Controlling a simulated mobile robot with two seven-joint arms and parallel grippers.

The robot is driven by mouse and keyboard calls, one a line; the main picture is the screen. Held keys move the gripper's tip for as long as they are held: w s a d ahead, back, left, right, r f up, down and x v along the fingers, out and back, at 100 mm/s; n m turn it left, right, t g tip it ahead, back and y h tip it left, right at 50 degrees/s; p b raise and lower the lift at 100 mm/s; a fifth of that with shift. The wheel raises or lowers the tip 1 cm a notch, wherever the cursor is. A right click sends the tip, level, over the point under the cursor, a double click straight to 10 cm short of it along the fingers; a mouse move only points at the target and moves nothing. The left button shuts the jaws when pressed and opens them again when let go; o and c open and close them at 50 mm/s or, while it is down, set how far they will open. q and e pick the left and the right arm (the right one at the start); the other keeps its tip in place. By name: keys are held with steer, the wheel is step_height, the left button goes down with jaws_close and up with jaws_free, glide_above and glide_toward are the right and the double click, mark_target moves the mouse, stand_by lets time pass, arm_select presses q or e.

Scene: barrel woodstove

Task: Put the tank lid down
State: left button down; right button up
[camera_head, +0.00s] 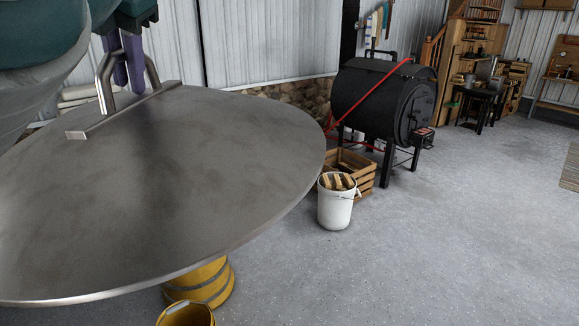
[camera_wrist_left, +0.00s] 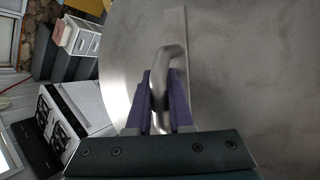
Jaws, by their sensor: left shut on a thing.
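The tank lid (camera_head: 190,180) is a large round grey metal disc with a raised bar and a bent tube handle (camera_head: 106,82) on top. It fills the left and middle of the head view and hangs close to the camera. My left gripper (camera_head: 128,68) comes in from the upper left, its purple fingers shut on the handle. In the left wrist view the purple fingers (camera_wrist_left: 160,105) stand on either side of the handle (camera_wrist_left: 166,62), with the lid (camera_wrist_left: 250,70) behind. My right gripper is not in view.
A black barrel woodstove (camera_head: 385,100) stands on legs beyond the lid. A white bucket of wood (camera_head: 336,205) and a wooden crate (camera_head: 362,185) stand before it. A yellow barrel-like thing (camera_head: 215,285) is partly under the lid. The grey floor at right is clear.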

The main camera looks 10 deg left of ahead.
arm_select(q)
steer(key=s+d+f+m+h+b, duration=0.1)
steer(key=d+f+m+b, duration=0.15)
steer(key=f+b, duration=1.4)
steer(key=s+d+f+m+t+b, duration=0.1)
steer(key=d+f+b, duration=0.55)
steer(key=f, duration=1.65)
steer(key=s+f+m+h+b, duration=0.1)
steer(key=f+b, duration=1.4)
steer(key=f, duration=0.4)
steer(key=s+d+f+m+h+b, duration=0.1)
steer(key=s+d+f+b, duration=0.4)
steer(key=f+b, duration=0.85)
steer(key=s+d+f+m+h+b, duration=0.15)
steer(key=s+d+f+b, duration=0.55)
steer(key=f, duration=1.1)
steer(key=s+d+f+m+b, duration=0.2)
steer(key=s+d+f+b, duration=0.15)
steer(key=f+b, duration=1)
step_height(320, 180, down, 22)
steer(key=b, duration=1.6)
steer(key=shift+s+a+r, duration=0.2)
steer(key=shift+s+a, duration=0.05)
steer(key=shift+s, duration=0.2)
steer(key=shift+f, duration=0.1)
